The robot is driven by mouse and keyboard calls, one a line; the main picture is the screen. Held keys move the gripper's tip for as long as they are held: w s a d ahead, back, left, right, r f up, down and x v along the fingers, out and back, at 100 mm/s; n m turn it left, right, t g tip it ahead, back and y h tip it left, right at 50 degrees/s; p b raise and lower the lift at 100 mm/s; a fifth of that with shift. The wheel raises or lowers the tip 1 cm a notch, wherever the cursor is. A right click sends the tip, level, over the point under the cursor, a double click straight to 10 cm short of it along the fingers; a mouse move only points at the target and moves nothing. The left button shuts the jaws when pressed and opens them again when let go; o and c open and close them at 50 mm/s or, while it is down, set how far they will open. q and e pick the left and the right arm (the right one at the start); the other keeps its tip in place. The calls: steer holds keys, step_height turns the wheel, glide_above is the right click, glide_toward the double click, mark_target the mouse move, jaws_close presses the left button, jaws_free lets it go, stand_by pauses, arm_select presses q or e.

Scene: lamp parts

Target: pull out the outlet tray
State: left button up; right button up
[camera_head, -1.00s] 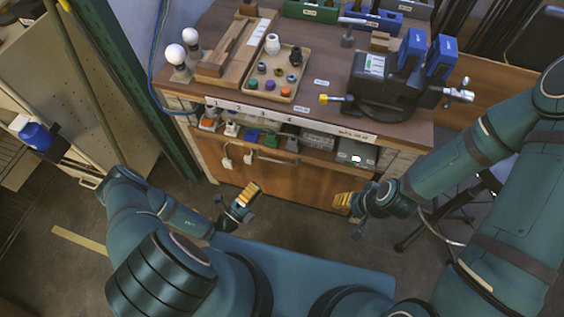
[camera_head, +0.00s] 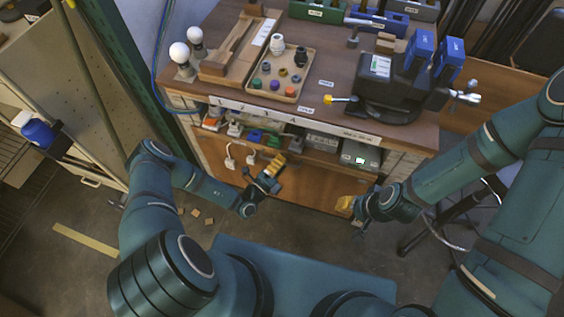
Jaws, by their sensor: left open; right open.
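The outlet tray (camera_head: 318,158) is a shallow wooden shelf under the bench top's front edge, holding a row of plugs and small boxes. Its front shows a handle, now partly hidden behind my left gripper. My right gripper (camera_head: 345,205) is open and empty, lower and to the right, in front of the cabinet.
The wooden bench (camera_head: 226,82) carries bulbs, a parts tray (camera_head: 284,96) and a dark vise-like device (camera_head: 392,92). A stool is at right.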

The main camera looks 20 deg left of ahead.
arm_select(q)
jaws_close()
steer(key=shift+s, duration=0.1)
steer(key=s+p, duration=0.1)
steer(key=s, duration=1.5)
steer(key=shift+s+a, duration=0.15)
steer(key=shift+a, duration=0.05)
jaws_free()
steer(key=shift+a, duration=0.1)
